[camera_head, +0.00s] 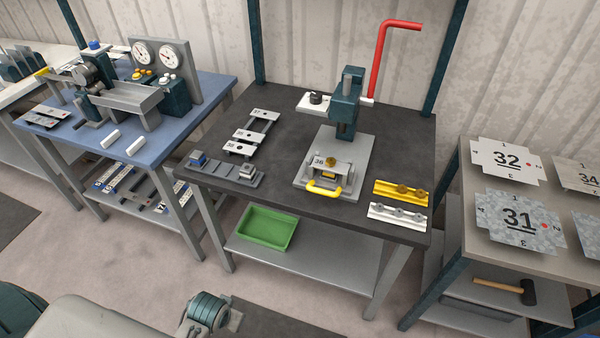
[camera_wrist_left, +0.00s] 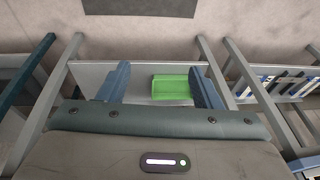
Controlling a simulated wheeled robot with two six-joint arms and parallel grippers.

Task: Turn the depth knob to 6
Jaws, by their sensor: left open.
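A press (camera_head: 346,105) with a teal column and a long red lever (camera_head: 382,60) stands at the back of the dark middle table. A small black knob (camera_head: 316,97) sits on a white plate at the left of its column. I cannot tell if this is the depth knob, and no number or scale is readable there. A brass knob (camera_head: 331,161) sits on the fixture with the yellow handle. My left gripper (camera_wrist_left: 159,68) is open and empty in the left wrist view, pointing towards the lower shelf, far from the knobs. My right gripper is in neither view.
A green tray (camera_head: 266,229) stands on the shelf under the dark table (camera_head: 220,206). A blue table (camera_head: 150,150) with two gauges is at the left. A table with numbered plates (camera_head: 520,220) is at the right. Open floor lies in front.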

